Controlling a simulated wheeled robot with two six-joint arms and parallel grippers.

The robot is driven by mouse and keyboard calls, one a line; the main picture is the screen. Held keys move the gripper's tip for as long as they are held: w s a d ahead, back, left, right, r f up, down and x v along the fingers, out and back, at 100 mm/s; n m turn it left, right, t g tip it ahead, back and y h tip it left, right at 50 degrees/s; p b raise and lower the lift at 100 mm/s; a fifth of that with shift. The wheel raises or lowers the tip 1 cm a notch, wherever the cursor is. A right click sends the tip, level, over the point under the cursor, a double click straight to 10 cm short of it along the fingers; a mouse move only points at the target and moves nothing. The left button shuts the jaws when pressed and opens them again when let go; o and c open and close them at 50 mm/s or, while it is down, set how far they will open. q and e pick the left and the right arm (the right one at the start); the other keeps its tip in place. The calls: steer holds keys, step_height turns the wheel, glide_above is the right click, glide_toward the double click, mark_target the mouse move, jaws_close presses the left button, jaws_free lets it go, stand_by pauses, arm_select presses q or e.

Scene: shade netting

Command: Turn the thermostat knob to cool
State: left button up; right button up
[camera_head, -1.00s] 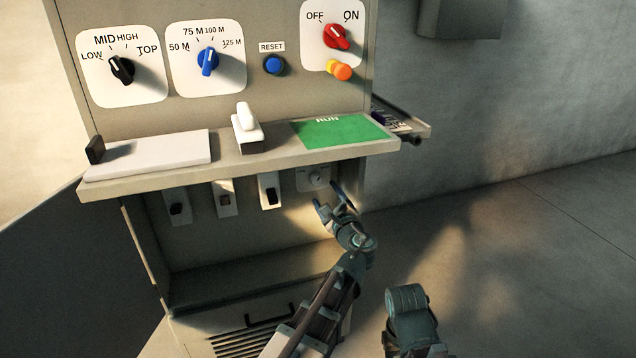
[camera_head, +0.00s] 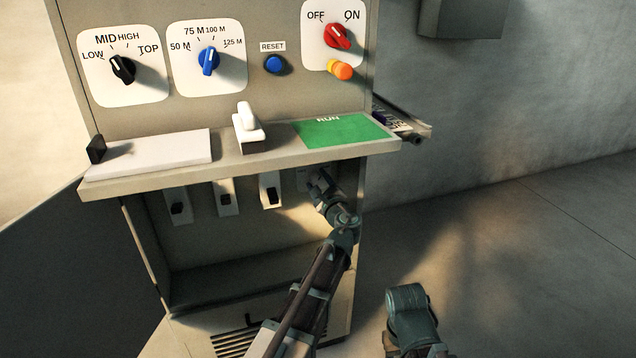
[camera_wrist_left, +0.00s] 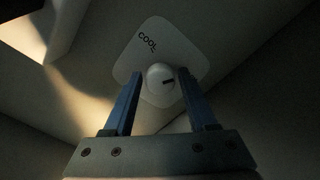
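The thermostat knob (camera_wrist_left: 160,78) is a small round white knob with a dark pointer mark aimed to the right. It sits on a white plate (camera_wrist_left: 178,47) whose COOL label is at the upper left of the knob. My left gripper (camera_wrist_left: 160,74) is open, with one blue finger on each side of the knob. I cannot tell whether the fingertips touch it. In the head view my left gripper (camera_head: 322,182) is under the console shelf and covers the knob; only a bit of the plate shows. Of my right arm, only a link shows at the bottom, without its gripper.
The console shelf (camera_head: 250,160) overhangs the knob's panel. Several switches on white plates, such as the nearest one (camera_head: 271,189), sit left of my gripper. An open door (camera_head: 60,265) stands at the left. Floor to the right is clear.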

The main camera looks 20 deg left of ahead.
arm_select(q)
jaws_close()
steer(key=shift+n, duration=0.3)
steer(key=n, duration=0.3)
steer(key=shift+n, duration=0.4)
steer(key=n, duration=0.4)
steer(key=shift+f+n, duration=0.1)
steer(key=shift+n, duration=0.2)
steer(key=n, duration=0.4)
steer(key=shift+n, duration=2.4)
